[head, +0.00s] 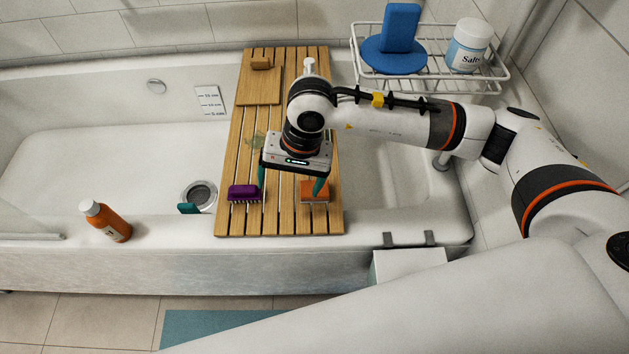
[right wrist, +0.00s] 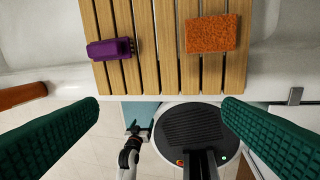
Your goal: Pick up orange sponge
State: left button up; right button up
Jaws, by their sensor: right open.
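The orange sponge (head: 309,197) is a small block lying flat on the wooden slatted board (head: 326,222), near its front edge. In the right wrist view the sponge (right wrist: 212,33) shows in full at the upper right, beyond my fingertips. My right gripper (head: 290,186) is open and empty above the board; its green fingers also show in the right wrist view (right wrist: 160,106). In the head view its right finger covers part of the sponge. I cannot tell whether they touch.
A purple brush (head: 243,192) lies on the board left of the sponge; it also shows in the right wrist view (right wrist: 110,49). An orange bottle (head: 107,222) stands on the tub rim. A wire rack (head: 490,78) holds a salts jar (head: 467,46) and a blue item (head: 398,50).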

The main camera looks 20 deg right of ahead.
jog(key=w+d+f+h, duration=0.1)
jog(key=d, duration=0.1)
jog(key=w+d+f+h, duration=0.1)
jog(key=d+f, duration=0.1)
jog(key=w+d+f+n+t+h, duration=0.1)
jog(key=d+f, duration=0.1)
jog(key=shift+w+f, duration=0.2)
jog(key=shift+w, duration=0.2)
jog(key=shift+w+d+f, duration=0.1)
jog(key=shift+w+f, duration=0.05)
jog(key=shift+f, duration=1.35)
jog(key=shift+w+d+f, duration=0.1)
jog(key=shift+f, duration=1.4)
jog(key=c, duration=1.1)
